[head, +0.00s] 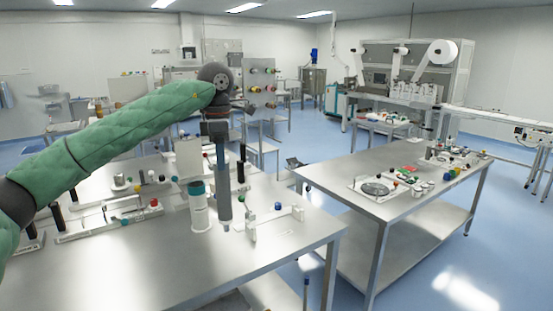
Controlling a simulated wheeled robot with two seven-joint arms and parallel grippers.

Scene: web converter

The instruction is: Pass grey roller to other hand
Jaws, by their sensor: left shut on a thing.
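My left arm in its green sleeve reaches in from the left in the head view. My left gripper (215,130) points down and is shut on the grey roller (224,190). The roller hangs upright, a long grey cylinder with its lower end near the table top. Whether that end touches the table cannot be told. My right gripper is not in view.
A white cylinder with a teal band (200,208) stands just left of the roller. A white fixture (252,228) with coloured knobs is to its right. Dark upright rollers and small parts stand on the near steel table (290,262). A second steel table (340,175) is at right.

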